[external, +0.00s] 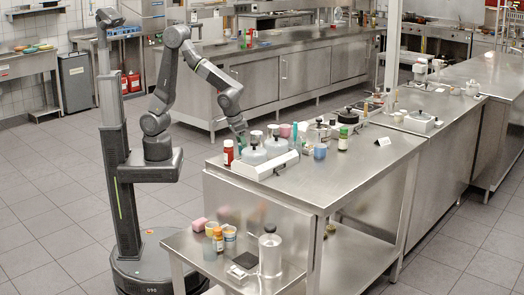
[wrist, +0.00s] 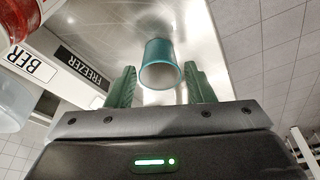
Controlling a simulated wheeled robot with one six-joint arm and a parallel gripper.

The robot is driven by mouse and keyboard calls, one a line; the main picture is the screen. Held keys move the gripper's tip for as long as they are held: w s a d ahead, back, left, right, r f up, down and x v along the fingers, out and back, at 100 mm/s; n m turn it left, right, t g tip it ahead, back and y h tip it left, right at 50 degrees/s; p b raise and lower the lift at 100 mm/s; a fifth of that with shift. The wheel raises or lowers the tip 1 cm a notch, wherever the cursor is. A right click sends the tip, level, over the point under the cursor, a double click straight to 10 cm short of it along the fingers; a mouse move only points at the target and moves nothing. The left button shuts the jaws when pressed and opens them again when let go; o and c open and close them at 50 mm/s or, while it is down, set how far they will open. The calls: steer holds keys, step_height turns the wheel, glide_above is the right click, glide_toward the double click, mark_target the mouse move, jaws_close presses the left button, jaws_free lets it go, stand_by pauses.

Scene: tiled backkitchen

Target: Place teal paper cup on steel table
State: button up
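The teal paper cup (wrist: 160,68) shows in the wrist view with its open rim toward the camera, over a bright steel surface. My gripper (wrist: 161,80) has its two green fingers apart, one on each side of the cup, with a narrow gap visible on both sides. In the external view my gripper (external: 239,127) points down over the near left end of a steel table (external: 375,165), close to a red bottle (external: 228,153). The cup is hard to make out there, small and partly hidden by the fingers.
White trays with labels (wrist: 85,68) and lidded pots (external: 253,155) stand close to my gripper. A lower steel table (external: 200,262) in front holds cups, an orange bottle and a canister (external: 270,254).

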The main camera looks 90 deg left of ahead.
steer(key=shift+o, duration=1)
steer(key=shift+r, duration=0.25)
steer(key=v, duration=1.1)
steer(key=shift+r, duration=0.4)
